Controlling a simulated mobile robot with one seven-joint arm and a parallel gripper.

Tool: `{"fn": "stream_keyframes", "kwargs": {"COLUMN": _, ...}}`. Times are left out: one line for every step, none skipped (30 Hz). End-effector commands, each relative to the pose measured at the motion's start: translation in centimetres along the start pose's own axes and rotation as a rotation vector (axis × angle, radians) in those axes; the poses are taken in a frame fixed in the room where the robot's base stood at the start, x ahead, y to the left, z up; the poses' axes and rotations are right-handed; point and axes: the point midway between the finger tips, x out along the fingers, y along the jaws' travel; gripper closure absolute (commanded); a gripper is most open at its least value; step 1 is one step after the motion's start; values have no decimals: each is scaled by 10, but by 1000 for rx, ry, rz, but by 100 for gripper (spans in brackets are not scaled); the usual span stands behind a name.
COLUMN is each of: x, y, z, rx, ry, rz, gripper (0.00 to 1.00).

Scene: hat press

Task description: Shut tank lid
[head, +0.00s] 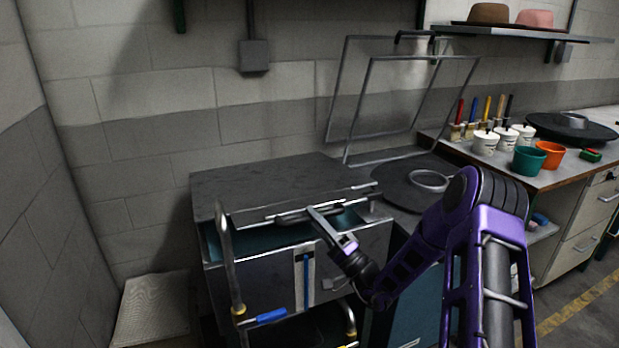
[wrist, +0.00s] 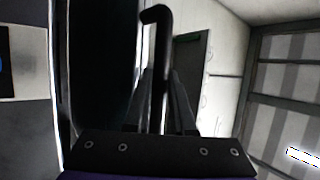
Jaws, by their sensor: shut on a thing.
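The tank (head: 350,245) is a grey metal box at the centre of the head view, against the wall. Its dark grey lid (head: 270,182) covers most of the top. A teal strip of the inside (head: 262,238) shows below the lid's front edge, so the lid is not flush. A bar handle (head: 292,217) runs along that front edge. My gripper (head: 318,210) reaches the handle from the front right and is shut on it. In the wrist view a dark, bent bar, the handle (wrist: 155,55), runs down between my fingers (wrist: 160,112); the contact itself is dark.
A metal rail (head: 228,260) with yellow ends stands before the tank's left front. Right of the tank are a round dark plate (head: 400,185) and a raised wire frame (head: 350,110). A bench (head: 560,180) holds pots and brushes. Floor is open at far right.

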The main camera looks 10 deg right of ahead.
Motion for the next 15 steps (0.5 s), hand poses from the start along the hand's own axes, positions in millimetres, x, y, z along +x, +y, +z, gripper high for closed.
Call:
{"fn": "stream_keyframes", "kwargs": {"x": -9, "y": 13, "z": 4, "rx": 5, "ry": 3, "rz": 5, "gripper": 100}}
{"fn": "stream_keyframes", "kwargs": {"x": -13, "y": 18, "z": 5, "rx": 4, "ry": 2, "rz": 4, "gripper": 100}}
{"fn": "stream_keyframes", "kwargs": {"x": -19, "y": 26, "z": 8, "rx": 3, "ry": 2, "rz": 4, "gripper": 100}}
{"fn": "stream_keyframes", "kwargs": {"x": -23, "y": 31, "z": 9, "rx": 3, "ry": 3, "rz": 4, "gripper": 100}}
{"fn": "stream_keyframes", "kwargs": {"x": -26, "y": 35, "z": 10, "rx": 2, "ry": 2, "rz": 4, "gripper": 100}}
{"fn": "stream_keyframes", "kwargs": {"x": -30, "y": 41, "z": 12, "rx": 2, "ry": 2, "rz": 4, "gripper": 100}}
{"fn": "stream_keyframes", "kwargs": {"x": -33, "y": 45, "z": 14, "rx": 2, "ry": 1, "rz": 4, "gripper": 100}}
{"fn": "stream_keyframes", "kwargs": {"x": -36, "y": 49, "z": 15, "rx": 1, "ry": 1, "rz": 4, "gripper": 100}}
{"fn": "stream_keyframes", "kwargs": {"x": -38, "y": 53, "z": 16, "rx": 0, "ry": 1, "rz": 3, "gripper": 100}}
{"fn": "stream_keyframes", "kwargs": {"x": -40, "y": 56, "z": 17, "rx": 1, "ry": 1, "rz": 3, "gripper": 100}}
{"fn": "stream_keyframes", "kwargs": {"x": -42, "y": 59, "z": 18, "rx": 1, "ry": 1, "rz": 3, "gripper": 100}}
{"fn": "stream_keyframes", "kwargs": {"x": -44, "y": 62, "z": 18, "rx": 0, "ry": 1, "rz": 2, "gripper": 100}}
{"fn": "stream_keyframes", "kwargs": {"x": -45, "y": 64, "z": 18, "rx": 0, "ry": 1, "rz": 2, "gripper": 100}}
{"fn": "stream_keyframes", "kwargs": {"x": -46, "y": 66, "z": 19, "rx": 0, "ry": 0, "rz": 2, "gripper": 100}}
{"fn": "stream_keyframes", "kwargs": {"x": -47, "y": 68, "z": 20, "rx": 0, "ry": 0, "rz": 2, "gripper": 100}}
